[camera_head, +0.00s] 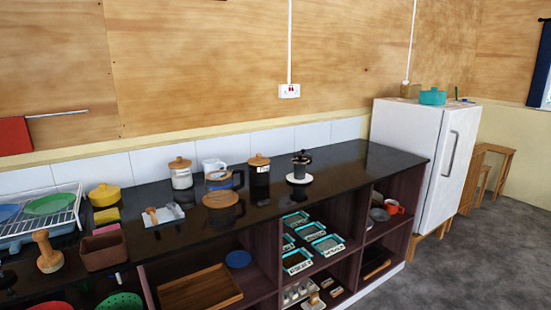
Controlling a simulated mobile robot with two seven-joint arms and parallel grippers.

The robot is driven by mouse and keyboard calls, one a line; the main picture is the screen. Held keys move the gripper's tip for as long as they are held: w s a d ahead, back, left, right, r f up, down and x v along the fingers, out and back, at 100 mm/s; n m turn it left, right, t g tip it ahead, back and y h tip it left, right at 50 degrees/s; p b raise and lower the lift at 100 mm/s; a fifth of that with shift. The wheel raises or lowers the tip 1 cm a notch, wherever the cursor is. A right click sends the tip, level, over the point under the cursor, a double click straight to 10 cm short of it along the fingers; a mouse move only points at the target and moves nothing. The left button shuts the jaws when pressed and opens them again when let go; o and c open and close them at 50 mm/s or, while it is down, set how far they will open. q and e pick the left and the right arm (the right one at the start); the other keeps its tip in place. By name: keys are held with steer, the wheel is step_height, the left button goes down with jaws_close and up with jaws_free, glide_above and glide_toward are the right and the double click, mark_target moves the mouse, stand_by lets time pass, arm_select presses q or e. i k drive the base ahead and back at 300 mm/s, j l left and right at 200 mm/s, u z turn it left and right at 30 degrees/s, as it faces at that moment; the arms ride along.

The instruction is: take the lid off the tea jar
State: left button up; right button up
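Two jars with round wooden lids stand on the dark counter (330,170) near the tiled wall. One jar (181,180) holds something pale, with its lid (180,163) on top. The other jar (260,179) has dark contents, with its lid (259,160) on top. I cannot read any label, so I cannot tell for certain which is the tea jar. Neither of my grippers shows in the head view.
Bare counter lies further right, before the white fridge (412,150). Open shelves are below.

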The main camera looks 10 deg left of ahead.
mark_target(259, 160)
steer(key=i+l, duration=0.35)
steer(key=i, duration=0.15)
steer(key=i+l+z, duration=0.1)
steer(key=i+l, duration=0.25)
steer(key=i, duration=0.1)
